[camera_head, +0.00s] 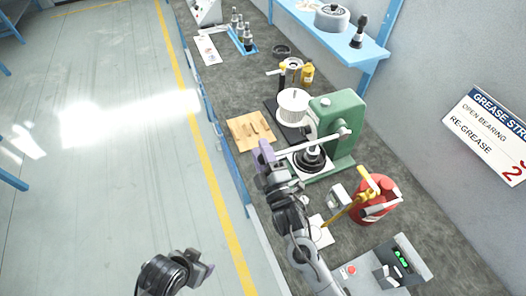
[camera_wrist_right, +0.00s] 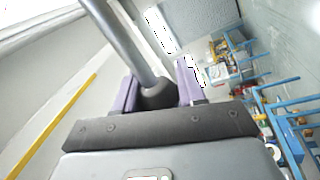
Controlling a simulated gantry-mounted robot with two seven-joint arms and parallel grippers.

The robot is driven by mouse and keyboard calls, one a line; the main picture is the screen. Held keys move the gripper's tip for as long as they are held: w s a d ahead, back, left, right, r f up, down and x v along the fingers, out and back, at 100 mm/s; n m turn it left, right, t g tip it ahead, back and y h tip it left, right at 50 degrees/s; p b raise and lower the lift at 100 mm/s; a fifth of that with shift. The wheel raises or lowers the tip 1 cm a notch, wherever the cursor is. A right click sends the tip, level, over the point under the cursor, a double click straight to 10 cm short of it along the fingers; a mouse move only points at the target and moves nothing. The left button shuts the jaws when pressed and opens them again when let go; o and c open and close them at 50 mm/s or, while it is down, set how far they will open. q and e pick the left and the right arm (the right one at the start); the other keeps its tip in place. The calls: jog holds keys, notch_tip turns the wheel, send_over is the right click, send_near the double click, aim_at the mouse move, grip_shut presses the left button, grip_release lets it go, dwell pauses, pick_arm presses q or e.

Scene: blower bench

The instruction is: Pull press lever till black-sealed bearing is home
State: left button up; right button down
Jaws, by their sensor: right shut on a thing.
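The green arbor press (camera_head: 334,116) stands on the bench, right of centre in the head view. Its grey lever (camera_head: 325,139) reaches out to the left from the pivot. My right gripper (camera_head: 266,155) is at the lever's free end. In the right wrist view, its purple fingers (camera_wrist_right: 158,92) are shut on the dark knob at the end of the grey lever rod (camera_wrist_right: 120,40). A black round part (camera_head: 312,157) sits low on the press; I cannot tell bearing from housing or how deep it is seated. My left gripper (camera_head: 190,268) is empty-looking at the bottom, away from the bench.
A white ribbed wheel (camera_head: 293,104) stands behind the press, with a wooden board (camera_head: 250,130) to its left. A red can (camera_head: 376,200) with a yellow handle and a grey control box (camera_head: 390,268) stand nearer. A blue shelf (camera_head: 335,35) runs along the wall.

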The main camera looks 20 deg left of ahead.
jog(key=c, duration=0.7)
grip_release()
jog(key=shift+w+f, duration=0.1)
jog(key=shift+f, duration=0.1)
jog(key=v, duration=1.1)
jog(key=shift+r, duration=0.1)
